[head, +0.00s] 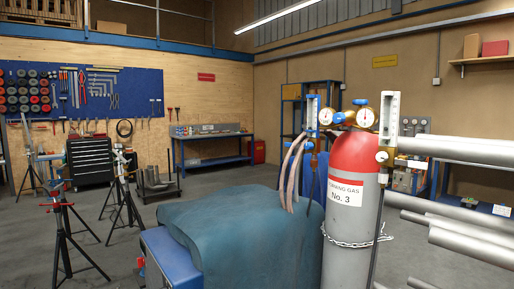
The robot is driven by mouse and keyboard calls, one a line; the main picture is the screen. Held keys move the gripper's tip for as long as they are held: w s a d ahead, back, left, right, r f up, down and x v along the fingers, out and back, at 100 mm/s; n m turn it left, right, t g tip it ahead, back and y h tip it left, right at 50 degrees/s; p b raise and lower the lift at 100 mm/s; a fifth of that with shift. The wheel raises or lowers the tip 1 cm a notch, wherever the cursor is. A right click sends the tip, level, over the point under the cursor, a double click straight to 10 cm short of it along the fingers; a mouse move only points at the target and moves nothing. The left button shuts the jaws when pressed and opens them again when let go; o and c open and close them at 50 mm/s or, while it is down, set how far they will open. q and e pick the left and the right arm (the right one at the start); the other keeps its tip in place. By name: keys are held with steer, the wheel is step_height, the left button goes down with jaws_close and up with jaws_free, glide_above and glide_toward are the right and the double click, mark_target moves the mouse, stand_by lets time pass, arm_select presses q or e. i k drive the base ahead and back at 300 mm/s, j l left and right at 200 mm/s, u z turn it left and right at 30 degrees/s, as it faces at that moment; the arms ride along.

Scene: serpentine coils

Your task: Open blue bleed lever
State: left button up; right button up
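A gas cylinder (349,255) with a grey body and red shoulder stands upright at right of centre, with a white label (345,191) reading "No. 3". Two round gauges (365,117) sit above its top. A blue knob (339,118) and a smaller blue cap (361,102) show at the gauges. A clear upright flowmeter (312,108) with blue fittings stands left of them, and a second flowmeter (392,118) stands right. I cannot tell which blue part, if any, is the bleed lever, or its position. Neither of my grippers shows.
A chain (355,242) wraps the cylinder. Pale hoses (293,172) drop behind a dark teal cover (245,240). Grey pipes (465,150) jut in from the right. Tripod stands (65,225) and a black tool chest (90,160) are at left. Floor between them is open.

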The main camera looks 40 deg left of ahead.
mark_target(287, 143)
steer(key=u, duration=1.15)
steer(key=i+j+z, duration=0.1)
steer(key=j, duration=0.2)
steer(key=i+j+z, duration=0.1)
steer(key=j, duration=0.25)
steer(key=i+j+z, duration=0.1)
steer(key=i+j, duration=0.15)
steer(key=j, duration=0.1)
